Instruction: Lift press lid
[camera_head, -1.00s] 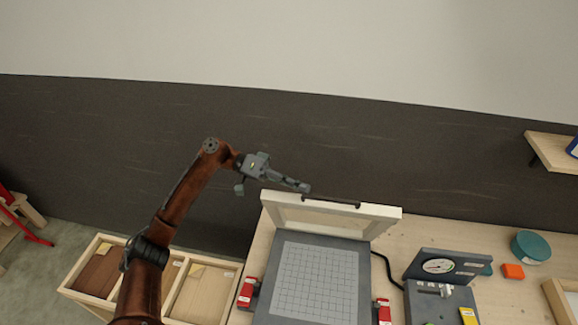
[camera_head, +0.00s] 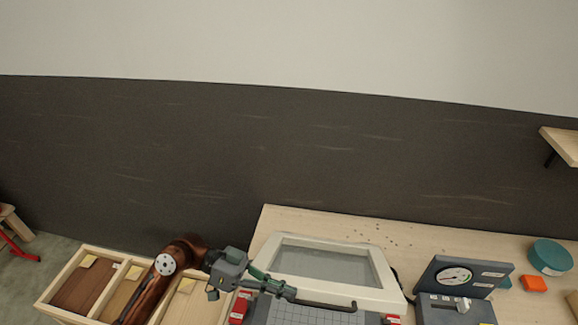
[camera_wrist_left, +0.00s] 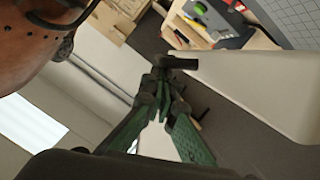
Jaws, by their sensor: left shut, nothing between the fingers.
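The press has a pale-framed lid (camera_head: 375,270) with a grey centre panel and a dark handle (camera_head: 325,306) along its front edge. The lid slants over the grey gridded bed (camera_head: 300,318), which shows partly below it. My left gripper (camera_head: 288,292) is shut and empty at the handle's left end. In the left wrist view its fingertips (camera_wrist_left: 162,75) are close to the dark handle (camera_wrist_left: 178,62), beside the pale lid (camera_wrist_left: 235,85); I cannot tell whether they touch. My right gripper is not in view.
Red blocks (camera_head: 239,308) flank the press. A grey gauge unit (camera_head: 455,278), an orange block (camera_head: 533,284) and a teal round tin (camera_head: 550,256) stand to the right. A wooden divided crate (camera_head: 70,262) is at the left.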

